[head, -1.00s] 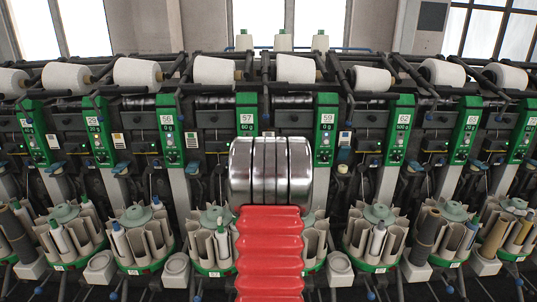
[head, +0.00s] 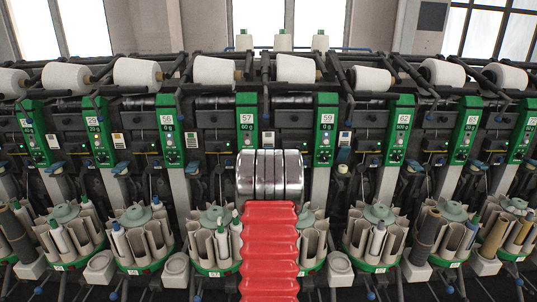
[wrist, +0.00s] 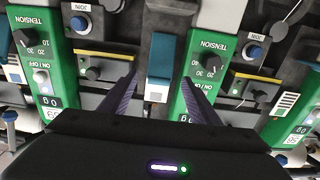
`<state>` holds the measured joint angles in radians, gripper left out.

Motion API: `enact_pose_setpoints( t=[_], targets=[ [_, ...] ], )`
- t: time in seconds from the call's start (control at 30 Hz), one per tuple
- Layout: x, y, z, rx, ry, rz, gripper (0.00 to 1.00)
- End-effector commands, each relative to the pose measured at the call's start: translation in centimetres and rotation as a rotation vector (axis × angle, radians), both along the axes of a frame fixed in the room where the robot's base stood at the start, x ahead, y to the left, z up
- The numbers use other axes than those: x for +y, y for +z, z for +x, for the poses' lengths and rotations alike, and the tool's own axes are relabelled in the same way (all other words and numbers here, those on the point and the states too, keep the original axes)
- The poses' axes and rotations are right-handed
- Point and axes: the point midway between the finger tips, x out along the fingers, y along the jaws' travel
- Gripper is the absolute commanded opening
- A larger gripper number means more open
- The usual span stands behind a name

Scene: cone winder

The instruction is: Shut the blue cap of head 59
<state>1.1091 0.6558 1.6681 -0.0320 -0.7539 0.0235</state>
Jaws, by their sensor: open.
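The green panel of head 59 (head: 326,128) stands right of centre in the head view, with head 57's panel (head: 247,125) to its left. In the upside-down wrist view, a blue cap (wrist: 160,55) with a paler lower part lies between two green panels. The left panel's number (wrist: 48,115) looks like 59 but is small. I cannot tell how far the cap is raised. My gripper (wrist: 160,78) is open and empty, its dark fingers framing the cap from either side. Contact is not visible. In the head view my arm hides the gripper and this cap.
Another blue cap (head: 343,155) stands right of panel 59. Tension knobs (wrist: 208,64) and a yellow-edged box (wrist: 258,75) lie near the fingers. Bobbin magazines (head: 375,235) stand below, and white yarn cones (head: 296,69) line the top.

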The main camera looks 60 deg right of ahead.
Motion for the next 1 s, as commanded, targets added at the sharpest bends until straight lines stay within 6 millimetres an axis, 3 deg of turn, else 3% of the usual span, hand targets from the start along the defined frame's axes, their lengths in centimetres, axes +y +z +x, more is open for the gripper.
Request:
enact_pose_setpoints(
  t=[0.33,0.77,1.0],
  targets=[
    [-3.0,-0.1,1.6,0.000,0.000,0.000,0.56],
    [-3.6,0.0,1.9,0.000,0.000,0.001,0.56],
    [-3.6,0.0,1.9,0.000,0.000,0.001,0.40]
  ],
)
